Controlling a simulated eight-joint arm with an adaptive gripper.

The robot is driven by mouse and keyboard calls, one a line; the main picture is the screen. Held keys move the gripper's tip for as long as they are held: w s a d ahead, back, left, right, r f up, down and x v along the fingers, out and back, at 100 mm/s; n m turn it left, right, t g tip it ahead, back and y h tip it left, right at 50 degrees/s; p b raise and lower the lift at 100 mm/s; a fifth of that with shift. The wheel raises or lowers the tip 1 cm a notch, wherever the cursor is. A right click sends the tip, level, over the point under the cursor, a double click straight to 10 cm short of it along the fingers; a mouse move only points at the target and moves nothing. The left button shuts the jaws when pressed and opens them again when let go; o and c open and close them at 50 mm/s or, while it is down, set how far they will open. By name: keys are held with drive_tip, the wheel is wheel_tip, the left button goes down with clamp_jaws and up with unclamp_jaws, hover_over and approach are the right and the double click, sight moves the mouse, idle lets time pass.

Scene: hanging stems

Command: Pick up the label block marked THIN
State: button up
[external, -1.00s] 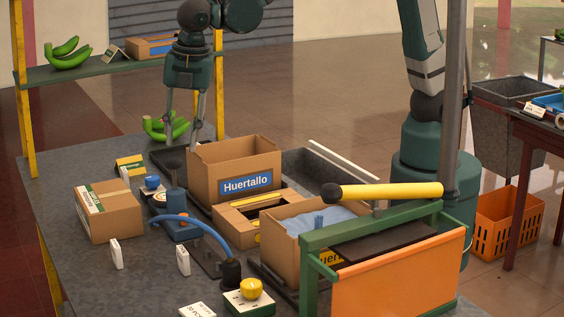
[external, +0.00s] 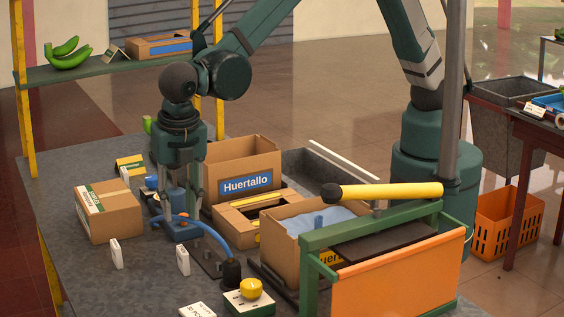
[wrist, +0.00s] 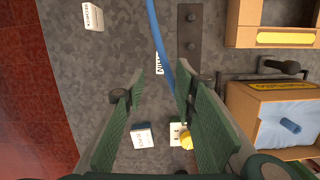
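The label block with lettering that seems to read THIN (wrist: 159,64) lies on the grey tabletop in the wrist view, just beyond my fingertips, with the blue hose close along its right side. In the external view the matching small white block (external: 183,260) stands in front of the hose; its lettering is unreadable there. My gripper (wrist: 160,85) is open and empty, its fingers spread to either side of the line to the block. In the external view my gripper (external: 177,212) points down above the table, behind the block.
Other label blocks stand at the upper left (wrist: 93,16) and low centre (wrist: 141,136). The blue hose (external: 205,227) arches beside the block. A yellow knob box (external: 250,291), a carton (external: 108,211) and a blue-lined box (external: 285,245) are nearby. Bare tabletop shows to the left.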

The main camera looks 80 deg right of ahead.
hover_over(182, 250)
drive_tip(key=f, duration=0.3)
drive_tip(key=s+a+f, duration=0.1)
drive_tip(key=f, duration=0.1)
drive_tip(key=shift+f, duration=0.4)
drive_tip(key=shift+w+d, duration=0.1)
drive_tip(key=shift+w+d+f, duration=0.1)
drive_tip(key=shift+f, duration=1.2)
drive_tip(key=shift+w+d+f, duration=0.1)
drive_tip(key=shift+d+f, duration=0.05)
drive_tip(key=shift+f, duration=0.7)
drive_tip(key=shift+w+d+f, duration=0.1)
drive_tip(key=shift+w+f, duration=0.05)
drive_tip(key=shift+f, duration=0.7)
drive_tip(key=shift+w+d+f, duration=0.1)
drive_tip(key=shift+d+f, duration=0.05)
drive_tip(key=shift+f, duration=0.7)
clamp_jaws()
